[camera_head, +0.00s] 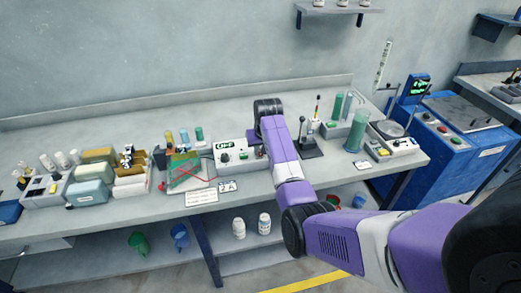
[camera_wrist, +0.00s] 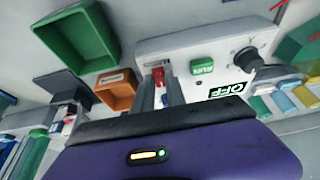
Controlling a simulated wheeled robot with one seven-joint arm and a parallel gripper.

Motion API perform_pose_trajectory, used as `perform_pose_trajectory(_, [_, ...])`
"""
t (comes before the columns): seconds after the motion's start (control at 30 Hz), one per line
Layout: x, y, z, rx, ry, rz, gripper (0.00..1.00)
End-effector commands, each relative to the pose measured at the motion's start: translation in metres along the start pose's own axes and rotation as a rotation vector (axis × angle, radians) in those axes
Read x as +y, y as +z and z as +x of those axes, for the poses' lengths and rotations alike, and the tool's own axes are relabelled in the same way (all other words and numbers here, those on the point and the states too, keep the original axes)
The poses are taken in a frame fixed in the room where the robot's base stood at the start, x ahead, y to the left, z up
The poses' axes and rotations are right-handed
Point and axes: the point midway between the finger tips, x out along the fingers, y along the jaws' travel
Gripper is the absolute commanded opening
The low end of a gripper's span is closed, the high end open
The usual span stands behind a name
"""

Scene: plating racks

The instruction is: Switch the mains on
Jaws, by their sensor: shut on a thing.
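The pale control box (camera_head: 226,167) stands on the bench, and its display (camera_head: 230,145) shows lit green characters. In the wrist view the box (camera_wrist: 205,48) appears upside down, with a display (camera_wrist: 229,90) reading OFF, a green RUN button (camera_wrist: 202,66) and a dark knob (camera_wrist: 245,58). A red switch (camera_wrist: 158,76) sits at the box's left end in that view. My gripper (camera_wrist: 160,88) is at this switch, its two fingers shut on it. In the head view my arm hides the gripper and the switch.
A green bin (camera_wrist: 78,38) and an orange bin (camera_wrist: 116,92) lie close beside the box in the wrist view. A tray with a green panel (camera_head: 188,172) stands left of the box. A black stand (camera_head: 308,148) and green cylinders are at right.

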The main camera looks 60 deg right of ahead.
Motion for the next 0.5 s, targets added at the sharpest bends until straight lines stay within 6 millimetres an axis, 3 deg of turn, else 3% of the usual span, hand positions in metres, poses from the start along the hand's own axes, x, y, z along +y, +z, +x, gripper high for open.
perform_pose_trajectory(0.5, [-0.0006, -0.0094, 0.0052, -0.277, -0.002, 0.002, 0.0])
